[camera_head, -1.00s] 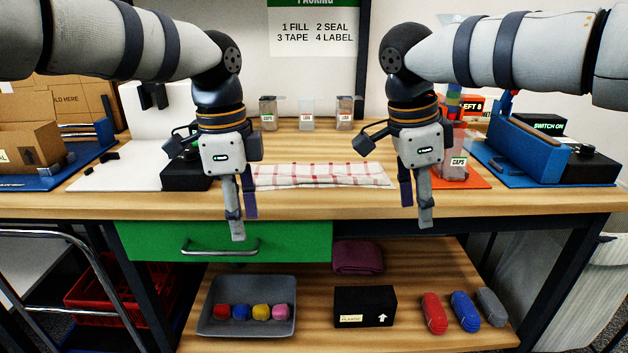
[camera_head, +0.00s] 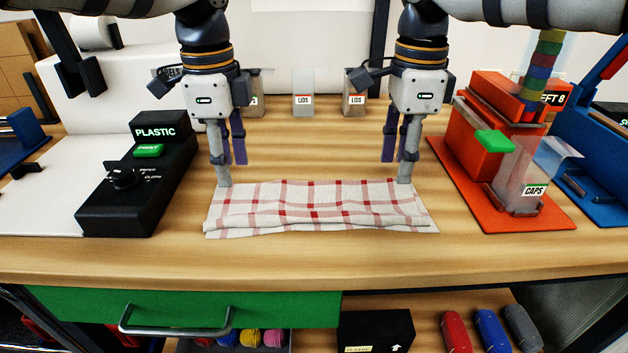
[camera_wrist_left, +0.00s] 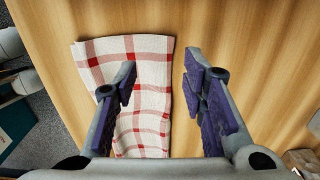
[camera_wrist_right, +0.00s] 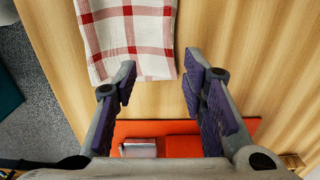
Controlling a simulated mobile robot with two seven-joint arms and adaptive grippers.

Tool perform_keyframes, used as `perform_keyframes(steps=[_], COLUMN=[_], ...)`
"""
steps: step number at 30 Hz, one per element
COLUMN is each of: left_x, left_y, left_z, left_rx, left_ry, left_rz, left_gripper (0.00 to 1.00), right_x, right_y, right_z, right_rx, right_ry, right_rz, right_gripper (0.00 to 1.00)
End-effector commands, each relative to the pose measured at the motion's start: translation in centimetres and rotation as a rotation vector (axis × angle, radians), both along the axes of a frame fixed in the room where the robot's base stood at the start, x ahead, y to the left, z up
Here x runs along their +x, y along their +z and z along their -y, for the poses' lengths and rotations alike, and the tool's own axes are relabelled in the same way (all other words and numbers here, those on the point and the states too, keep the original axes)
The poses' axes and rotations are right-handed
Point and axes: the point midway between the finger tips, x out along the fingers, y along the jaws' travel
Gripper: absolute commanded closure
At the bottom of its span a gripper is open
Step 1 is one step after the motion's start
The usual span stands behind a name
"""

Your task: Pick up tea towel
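A white tea towel (camera_head: 318,207) with red checks lies folded flat on the wooden table in the head view. It also shows in the left wrist view (camera_wrist_left: 145,62) and in the right wrist view (camera_wrist_right: 128,32). My left gripper (camera_head: 231,174) is open at the towel's far left corner, with one finger over the cloth and one past its edge. My right gripper (camera_head: 396,172) is open near the far right corner. Its fingers hold nothing. Whether the fingertips touch the towel I cannot tell.
A black plastic sealer box (camera_head: 150,180) stands left of the towel. A red-orange dispenser (camera_head: 480,140) with a caps bin (camera_head: 535,172) stands on an orange mat to the right. Clear bins (camera_head: 303,104) stand behind. The table's front strip (camera_head: 320,262) is bare.

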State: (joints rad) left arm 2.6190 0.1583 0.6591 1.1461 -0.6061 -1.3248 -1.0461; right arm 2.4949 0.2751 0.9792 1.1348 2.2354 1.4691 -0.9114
Motion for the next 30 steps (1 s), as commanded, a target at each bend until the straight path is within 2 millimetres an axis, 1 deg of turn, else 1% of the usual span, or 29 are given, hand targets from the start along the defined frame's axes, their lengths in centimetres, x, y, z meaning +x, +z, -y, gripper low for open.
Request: perform_keyframes(steps=[1, 4, 7, 14, 17, 21, 26, 27, 30], left_x=[0.0, 0.0, 0.0, 0.0, 0.0, 0.0, 0.0, 0.0, 0.0], left_y=[-0.7, -1.6, -2.0, -2.1, -3.8, -3.5, -3.5, -3.5, -3.6], left_z=[0.0, 0.0, 0.0, 0.0, 0.0, 0.0, 0.0, 0.0, 0.0], left_rx=[0.000, 0.001, 0.000, 0.000, 0.000, 0.001, 0.001, 0.001, 0.001], left_ry=[0.000, 0.001, 0.000, 0.000, 0.000, 0.000, 0.000, 0.000, 0.000], left_rz=[-0.002, 0.000, 0.001, 0.000, -0.020, -0.017, -0.017, -0.017, -0.018], left_gripper=[0.62, 0.62, 0.62, 0.62, 0.62, 0.62, 0.62, 0.61, 0.73], right_x=[0.0, 0.0, 0.0, 0.0, 0.1, 0.0, 0.0, 0.0, 0.0], right_y=[-0.7, -1.6, -2.0, -2.1, -3.8, -3.4, -3.8, -3.8, -3.8], right_z=[0.0, 0.0, 0.0, 0.0, 0.0, 0.0, 0.0, 0.0, 0.0], right_rx=[-0.001, 0.000, 0.000, 0.000, 0.000, 0.000, 0.001, 0.001, 0.000], right_ry=[0.000, 0.000, 0.000, 0.000, 0.000, 0.000, 0.000, 0.000, 0.000], right_rz=[-0.001, 0.000, 0.002, 0.000, -0.020, -0.016, -0.017, -0.016, -0.016], right_gripper=[0.62, 0.62, 0.62, 0.62, 0.62, 0.62, 0.62, 0.65, 0.76])
